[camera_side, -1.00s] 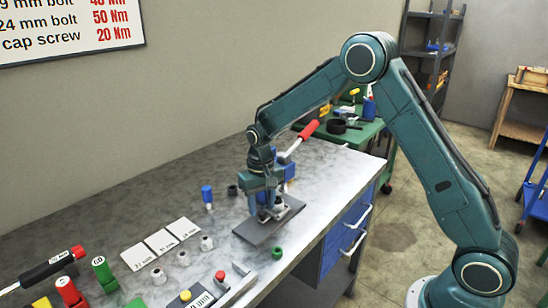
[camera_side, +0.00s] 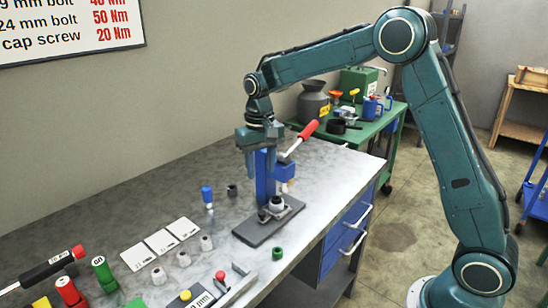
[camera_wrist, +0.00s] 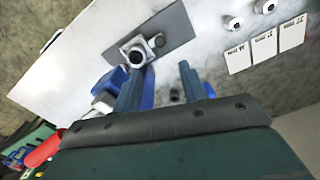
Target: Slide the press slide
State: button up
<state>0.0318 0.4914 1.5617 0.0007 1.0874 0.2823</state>
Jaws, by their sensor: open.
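The press has a grey base plate (camera_side: 255,232), a blue column (camera_side: 264,178) and a red-handled lever (camera_side: 308,130). A small grey block on the plate, likely the press slide (camera_side: 290,207), carries a pale ring-like part (camera_side: 277,203) with a dark hole. In the wrist view the plate (camera_wrist: 172,22) and ring part (camera_wrist: 137,56) lie beyond my fingertips. My gripper (camera_side: 252,166) is open, fingers pointing down, raised above the slide and beside the column. Its two fingers stand apart in the wrist view (camera_wrist: 160,72), with no part held between them. The column partly hides behind them.
A blue-capped part (camera_side: 207,194), a dark ring (camera_side: 232,190) and a green ring (camera_side: 278,253) stand near the plate. White cards (camera_side: 160,242) with several grey sockets lie to the left. The bench's front edge is close to the plate's right.

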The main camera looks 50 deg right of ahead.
jog(key=shift+a+f, duration=0.1)
jog(key=shift+a, duration=0.05)
jog(key=c, duration=0.7)
jog(key=shift+w+a+f, duration=0.15)
jog(key=shift+a+f, duration=0.05)
jog(key=shift+a, duration=0.05)
grip_shut()
jog(key=s+a+f+m+t+h, duration=0.1)
jog(key=a+f+h, duration=0.4)
jog(key=a, duration=0.7)
jog(key=shift+a+t+h, duration=0.25)
jog(key=shift+t+h, duration=0.55)
jog(key=shift+h, duration=0.2)
